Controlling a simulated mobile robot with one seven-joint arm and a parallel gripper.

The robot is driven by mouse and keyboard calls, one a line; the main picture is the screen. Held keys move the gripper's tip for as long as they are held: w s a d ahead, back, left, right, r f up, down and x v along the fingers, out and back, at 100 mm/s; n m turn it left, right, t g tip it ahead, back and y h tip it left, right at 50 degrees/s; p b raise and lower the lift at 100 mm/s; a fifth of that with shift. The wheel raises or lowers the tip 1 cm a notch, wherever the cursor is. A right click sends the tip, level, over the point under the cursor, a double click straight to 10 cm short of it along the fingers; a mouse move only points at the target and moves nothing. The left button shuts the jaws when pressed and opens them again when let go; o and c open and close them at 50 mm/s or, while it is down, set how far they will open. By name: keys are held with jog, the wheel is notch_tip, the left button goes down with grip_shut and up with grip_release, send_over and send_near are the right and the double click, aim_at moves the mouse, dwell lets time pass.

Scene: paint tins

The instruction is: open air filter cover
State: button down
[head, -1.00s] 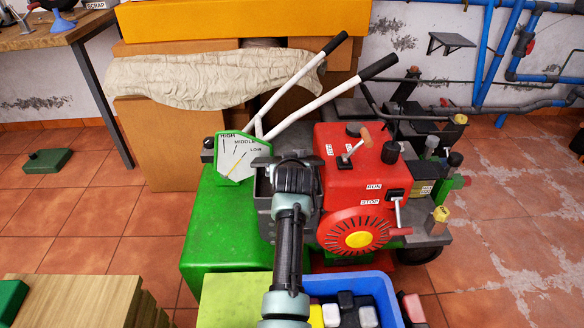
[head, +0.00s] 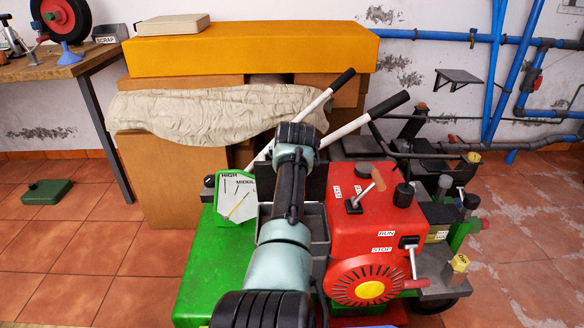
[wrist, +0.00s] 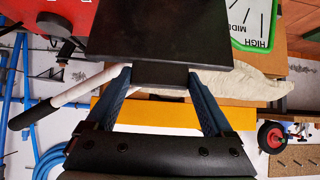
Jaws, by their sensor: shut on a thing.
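The air filter cover (wrist: 160,30) is a flat black panel that fills the top middle of the wrist view. My gripper (wrist: 160,88) is shut on a dark tab at its edge. In the head view the cover (head: 318,180) shows as a dark, roughly upright panel behind my arm. The grey air filter box (head: 318,232) sits below it, left of the red engine (head: 345,225). My wrist and arm hide much of the box and cover, and my fingertips do not show in the head view.
A white dial (head: 238,200) marked HIGH and MIDDLE stands left of the box on the green body (head: 205,275). White handlebars with black grips (head: 385,108) rise behind. Cardboard boxes (head: 155,190) and a draped cloth (head: 205,118) are at the back.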

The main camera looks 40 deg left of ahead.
jog(key=shift+w+a+r, duration=0.5)
jog(key=shift+w+r, duration=0.15)
jog(key=shift+c, duration=0.3)
grip_release()
jog(key=shift+o, duration=0.3)
jog(key=shift+f, duration=0.2)
jog(key=shift+s+d+r, duration=0.1)
jog(key=shift+s, duration=0.05)
